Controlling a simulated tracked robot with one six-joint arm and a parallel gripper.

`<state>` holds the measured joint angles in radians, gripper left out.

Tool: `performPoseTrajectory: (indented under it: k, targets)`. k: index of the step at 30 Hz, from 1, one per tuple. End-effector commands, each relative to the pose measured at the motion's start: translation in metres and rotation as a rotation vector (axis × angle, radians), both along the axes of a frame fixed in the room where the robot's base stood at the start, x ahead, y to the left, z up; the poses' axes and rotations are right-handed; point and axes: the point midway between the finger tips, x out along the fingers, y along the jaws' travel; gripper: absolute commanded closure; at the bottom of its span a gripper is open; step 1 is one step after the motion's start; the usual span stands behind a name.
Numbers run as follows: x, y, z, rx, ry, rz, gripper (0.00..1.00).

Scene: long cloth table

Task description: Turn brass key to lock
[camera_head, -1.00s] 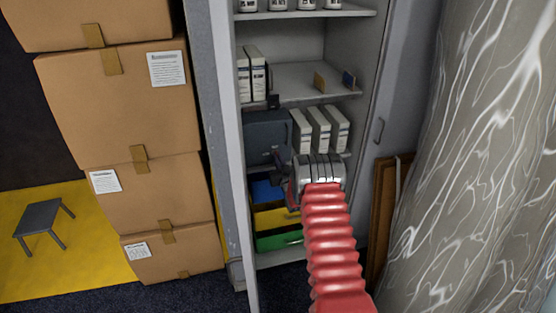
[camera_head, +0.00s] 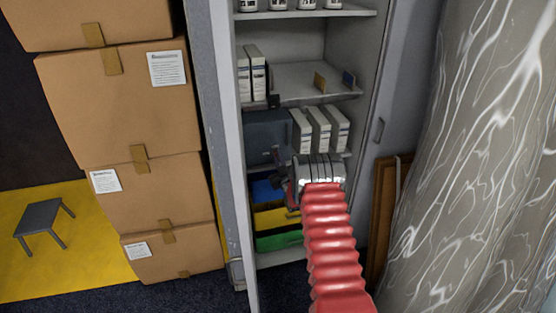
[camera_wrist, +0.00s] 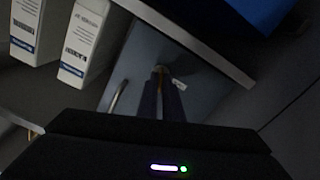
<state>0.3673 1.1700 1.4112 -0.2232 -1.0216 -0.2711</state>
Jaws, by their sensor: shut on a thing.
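In the wrist view my gripper (camera_wrist: 163,76) is shut, its two dark fingers close together, with a small brass-coloured piece, apparently the brass key (camera_wrist: 160,69), at the tips. A small pale tag (camera_wrist: 178,84) sticks out beside the fingers. The tips are at the front of a grey-blue box (camera_wrist: 138,66), which has a silver handle (camera_wrist: 118,98). The keyhole and the key's angle are hidden or too dark to tell. In the head view the grey box (camera_head: 266,131) stands on a cabinet shelf, and my wrist covers the key.
White binders (camera_head: 320,127) stand right of the box on the same shelf. The shelf edge (camera_wrist: 205,45) runs close by the fingers in the wrist view. Below are blue, yellow and green drawers (camera_head: 279,240). Stacked cartons (camera_head: 120,110) stand left of the cabinet.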

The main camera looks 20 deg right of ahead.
Motion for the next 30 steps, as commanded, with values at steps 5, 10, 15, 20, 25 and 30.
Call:
performPoseTrajectory:
  k: [5,10,15,20,25,30]
  targets:
    - [0.0004,0.0014,-0.0004,-0.164,0.029,0.001,1.0]
    - [0.0005,0.0022,-0.0007,-0.323,0.058,0.002,1.0]
    - [0.0007,0.0031,-0.0013,-0.481,0.087,0.003,1.0]
    - [0.0008,0.0039,-0.0019,-0.631,0.112,0.004,1.0]
    - [0.0009,0.0047,-0.0026,-0.79,0.14,0.005,1.0]
    - [0.001,0.0054,-0.0035,-0.938,0.167,0.006,1.0]
